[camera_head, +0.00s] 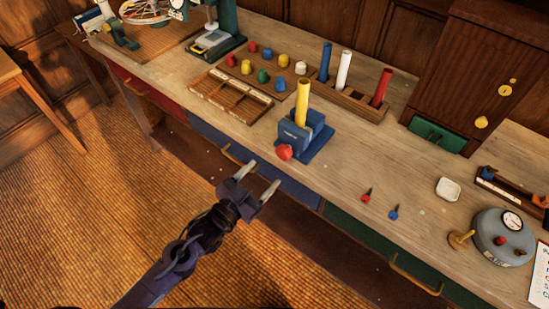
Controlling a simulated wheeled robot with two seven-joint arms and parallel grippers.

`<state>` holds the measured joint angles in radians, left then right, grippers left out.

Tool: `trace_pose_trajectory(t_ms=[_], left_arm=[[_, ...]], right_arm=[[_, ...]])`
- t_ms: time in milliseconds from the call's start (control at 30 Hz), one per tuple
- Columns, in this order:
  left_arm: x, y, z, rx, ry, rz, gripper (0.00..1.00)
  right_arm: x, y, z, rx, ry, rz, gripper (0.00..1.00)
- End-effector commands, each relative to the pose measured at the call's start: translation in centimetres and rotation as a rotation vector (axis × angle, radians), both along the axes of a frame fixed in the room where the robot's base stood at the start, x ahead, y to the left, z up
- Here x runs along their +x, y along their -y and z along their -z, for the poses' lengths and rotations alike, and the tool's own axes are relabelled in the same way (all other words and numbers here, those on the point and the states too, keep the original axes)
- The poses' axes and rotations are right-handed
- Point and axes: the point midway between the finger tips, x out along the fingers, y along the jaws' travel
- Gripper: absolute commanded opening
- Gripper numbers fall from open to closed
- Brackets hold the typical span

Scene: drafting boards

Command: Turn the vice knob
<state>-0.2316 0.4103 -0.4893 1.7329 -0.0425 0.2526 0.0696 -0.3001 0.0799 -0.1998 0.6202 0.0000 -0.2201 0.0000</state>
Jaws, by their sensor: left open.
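A blue vice (303,136) stands on the wooden workbench near its front edge, with a yellow cylinder (303,101) upright in its jaws. The red vice knob (284,152) sticks out from the vice's front, toward the bench edge. My left gripper (261,177) is open and empty, in front of the bench edge. Its fingertips are a little below and left of the red knob in the picture, apart from it. My right gripper does not show.
A rack with blue, white and red cylinders (343,83) stands behind the vice. A board of coloured pegs (267,71) and a sectioned wooden tray (231,96) lie to the left. Brass drawer handles (238,157) stick out below the bench edge. A grey round gauge device (503,237) stands far right.

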Motion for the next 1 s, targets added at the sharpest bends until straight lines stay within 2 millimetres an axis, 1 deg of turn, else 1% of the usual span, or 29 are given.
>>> trace_pose_trajectory(t_ms=[33, 200, 400, 500, 633, 867, 1000], left_arm=[[0.3, 0.3, -0.4, -0.004, 0.005, 0.002, 0.64], [2.4, 1.8, -0.6, -0.005, 0.006, 0.001, 0.64], [4.9, 3.6, -0.4, -0.004, 0.004, 0.0, 0.64], [5.7, 4.2, -0.3, -0.003, 0.003, 0.001, 0.64], [6.1, 4.5, -0.2, -0.001, 0.002, 0.0, 0.64], [6.2, 4.5, -0.1, -0.001, 0.002, 0.0, 0.64], [6.2, 4.5, -0.1, -0.001, 0.002, 0.0, 0.47]], right_arm=[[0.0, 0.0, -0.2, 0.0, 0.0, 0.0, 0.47], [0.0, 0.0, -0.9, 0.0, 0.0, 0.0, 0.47], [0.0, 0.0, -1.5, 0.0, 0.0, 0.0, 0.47], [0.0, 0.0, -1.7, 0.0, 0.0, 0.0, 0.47], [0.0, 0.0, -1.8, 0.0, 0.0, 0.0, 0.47], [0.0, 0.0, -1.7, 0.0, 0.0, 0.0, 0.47], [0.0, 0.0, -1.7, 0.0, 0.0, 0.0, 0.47]])
